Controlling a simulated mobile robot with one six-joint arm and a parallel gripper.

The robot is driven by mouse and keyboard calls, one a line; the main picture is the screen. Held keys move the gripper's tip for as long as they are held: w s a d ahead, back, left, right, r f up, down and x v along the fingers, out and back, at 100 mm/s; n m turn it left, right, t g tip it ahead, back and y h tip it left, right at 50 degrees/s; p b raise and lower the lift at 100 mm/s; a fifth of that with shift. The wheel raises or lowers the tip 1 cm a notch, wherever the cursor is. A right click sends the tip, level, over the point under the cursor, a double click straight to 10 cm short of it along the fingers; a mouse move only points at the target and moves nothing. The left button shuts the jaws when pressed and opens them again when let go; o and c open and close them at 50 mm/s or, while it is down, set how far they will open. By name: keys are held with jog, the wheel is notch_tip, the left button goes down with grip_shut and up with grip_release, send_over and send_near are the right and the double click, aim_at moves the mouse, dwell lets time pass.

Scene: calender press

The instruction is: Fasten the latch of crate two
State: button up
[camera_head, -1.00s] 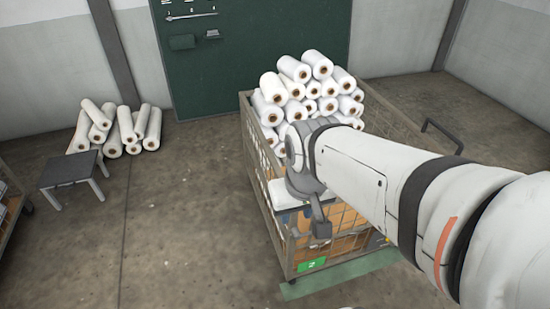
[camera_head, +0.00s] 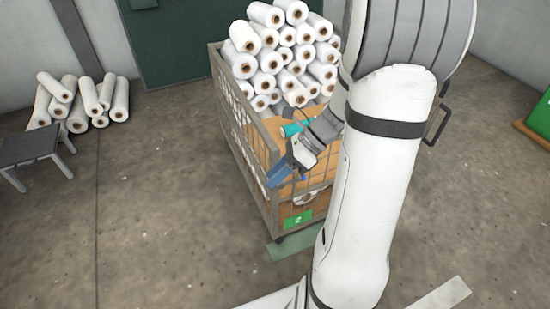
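Crate two is a wire-mesh cage cart (camera_head: 237,130) with a green label (camera_head: 298,218) reading 2 low on its near end. My gripper (camera_head: 299,168) is small and partly hidden at the near end of the crate, around its top rim. I cannot tell whether it touches the crate, or whether its fingers are open or shut. A blue piece (camera_head: 280,172) shows beside it, and a small pale piece (camera_head: 305,197) is on the near mesh below. I cannot make out the latch for certain. My arm covers the right side of the crate.
White rolls (camera_head: 285,50) are stacked in the crate's far part. More rolls (camera_head: 85,100) and a small dark table (camera_head: 30,147) stand at the left. A green object (camera_head: 540,120) is at the right edge. The floor left of the crate is clear.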

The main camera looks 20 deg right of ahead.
jog(key=w+d+f+m+t+y+b, duration=0.2)
jog(key=d+f+m+t+b, duration=0.15)
jog(key=f+m, duration=0.25)
jog(key=w+d+f+m+t+y+b, duration=0.1)
jog(key=w+d+f+m+t+b, duration=0.15)
jog(key=d+f+m, duration=0.3)
jog(key=m+t+b, duration=0.3)
jog(key=m+t, duration=0.2)
jog(key=m, duration=0.6)
send_near(292, 181)
jog(key=x, duration=0.2)
jog(key=shift+n, duration=0.25)
jog(key=x, duration=0.2)
jog(key=b+x, duration=0.1)
jog(key=x, duration=0.2)
jog(key=b+x, duration=0.1)
jog(key=x, duration=0.2)
jog(key=shift+w+d+f, duration=0.1)
jog(key=shift+f, duration=0.2)
jog(key=shift+c, duration=0.3)
grip_shut()
